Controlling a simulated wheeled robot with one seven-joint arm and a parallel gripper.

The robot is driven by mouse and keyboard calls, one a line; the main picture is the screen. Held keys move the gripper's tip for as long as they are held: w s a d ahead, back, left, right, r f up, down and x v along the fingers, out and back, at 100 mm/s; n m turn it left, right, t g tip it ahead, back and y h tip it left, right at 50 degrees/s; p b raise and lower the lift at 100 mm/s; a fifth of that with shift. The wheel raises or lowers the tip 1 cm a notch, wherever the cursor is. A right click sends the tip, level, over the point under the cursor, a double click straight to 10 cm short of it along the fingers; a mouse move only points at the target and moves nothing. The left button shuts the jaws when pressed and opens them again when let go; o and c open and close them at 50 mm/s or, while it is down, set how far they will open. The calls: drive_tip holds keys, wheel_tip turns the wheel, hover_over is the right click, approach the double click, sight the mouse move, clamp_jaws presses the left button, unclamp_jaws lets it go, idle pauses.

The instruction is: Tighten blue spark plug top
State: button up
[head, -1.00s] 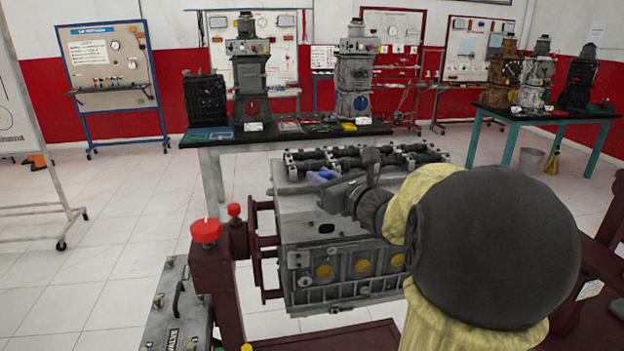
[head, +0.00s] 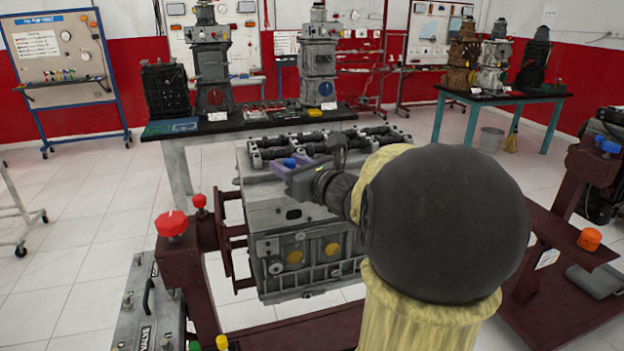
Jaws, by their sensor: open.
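A small blue top (head: 290,162) shows on the upper face of the grey engine block (head: 300,215), close to the near camshaft row. My gripper (head: 293,169) is over the block's top, with its purplish fingers beside the blue top. It is open. I cannot tell whether the fingers touch the blue top or stand around it. My arm hides the right part of the block.
The block sits on a dark red stand (head: 180,270) with a red knob (head: 172,224). A second dark red stand on the right carries an orange cap (head: 589,239) and blue caps (head: 608,147). A long table (head: 178,175) with engines stands behind.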

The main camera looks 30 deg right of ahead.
drive_tip(key=s+d, duration=0.1)
drive_tip(key=s, duration=1.5)
drive_tip(key=shift+s+d, duration=0.15)
drive_tip(key=shift+d, duration=0.25)
